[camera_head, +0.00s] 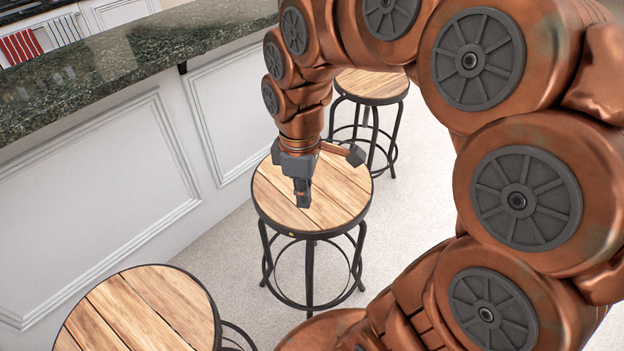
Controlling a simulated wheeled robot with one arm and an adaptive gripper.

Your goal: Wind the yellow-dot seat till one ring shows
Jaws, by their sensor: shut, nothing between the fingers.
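A round stool seat (337,200) of wooden planks with a dark metal rim stands in the middle of the view. A small yellow dot (292,235) shows on the near part of its rim. Dark legs and a foot ring (313,303) are below the seat. My gripper (303,204) is shut and empty. It points down over the middle of this seat. I cannot tell whether its tips touch the planks. The screw post under the seat is hidden, and I can make out no marker rings on it.
Another wooden stool (135,315) stands at the lower left, and a third stool (372,85) is behind. A white panelled bar (95,195) with a dark green stone top (120,60) runs along the left. Pale carpet (430,190) is free to the right.

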